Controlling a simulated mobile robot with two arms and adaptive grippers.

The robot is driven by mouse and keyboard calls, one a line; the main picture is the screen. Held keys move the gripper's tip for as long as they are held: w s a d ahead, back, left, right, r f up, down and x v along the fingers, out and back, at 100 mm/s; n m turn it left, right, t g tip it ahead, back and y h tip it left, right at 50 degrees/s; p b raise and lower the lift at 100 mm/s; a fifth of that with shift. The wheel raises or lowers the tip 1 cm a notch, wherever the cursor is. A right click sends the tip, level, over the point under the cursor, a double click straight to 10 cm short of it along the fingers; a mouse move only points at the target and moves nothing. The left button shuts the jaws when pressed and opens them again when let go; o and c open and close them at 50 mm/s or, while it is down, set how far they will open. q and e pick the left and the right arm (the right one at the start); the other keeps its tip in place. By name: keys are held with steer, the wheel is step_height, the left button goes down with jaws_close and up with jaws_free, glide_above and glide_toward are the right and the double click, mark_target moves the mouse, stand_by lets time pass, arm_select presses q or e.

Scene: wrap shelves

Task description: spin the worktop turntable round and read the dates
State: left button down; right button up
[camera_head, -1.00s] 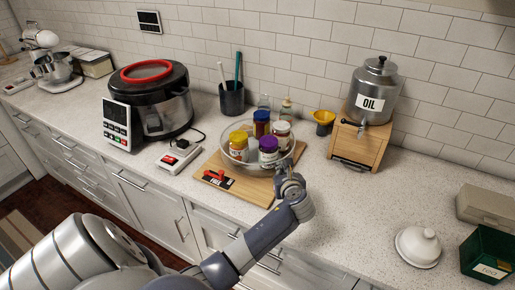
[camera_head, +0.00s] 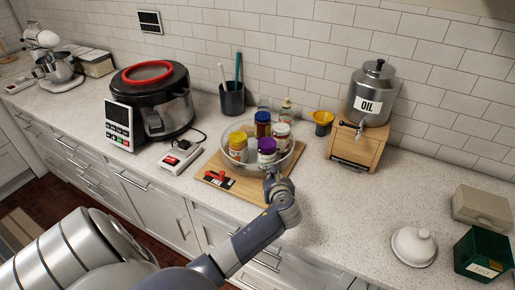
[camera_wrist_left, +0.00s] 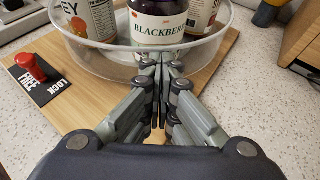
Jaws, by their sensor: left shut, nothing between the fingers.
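The turntable is a clear round tray (camera_head: 291,161) on a wooden board (camera_head: 232,188), with several lidded jars standing in it. A purple-lidded jar (camera_head: 267,150) is nearest my left gripper (camera_head: 271,172); its label reads BLACKBERRY in the left wrist view (camera_wrist_left: 160,30). A yellow-lidded jar (camera_head: 238,147) stands to its left. My left gripper (camera_wrist_left: 160,66) is shut and empty, its tips at the tray's near rim; I cannot tell if they touch it. A red knob (camera_wrist_left: 26,60) sits by a black FREE/LOCK plate on the board. No dates are readable. My right gripper is out of view.
A white dome (camera_head: 413,246) stands right.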

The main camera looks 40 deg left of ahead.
mark_target(251, 169)
arm_select(q)
steer(key=shift+s+a+r+p, duration=0.15)
steer(key=shift+s+a+p, duration=0.15)
steer(key=shift+s+a, duration=0.25)
steer(key=shift+s+a+r+p, duration=0.1)
steer(key=shift+s+a+p, duration=0.55)
steer(key=shift+s+p, duration=0.2)
steer(key=shift+s+a, duration=0.15)
steer(key=shift+s, duration=0.05)
steer(key=shift+f, duration=0.2)
steer(key=shift+s+a+r+p, duration=0.1)
steer(key=shift+s+a+p, duration=0.25)
steer(key=shift+a, duration=0.2)
steer(key=shift+s+a+r+p, duration=0.1)
steer(key=shift+s+a+p, duration=0.25)
steer(key=shift+a, duration=0.2)
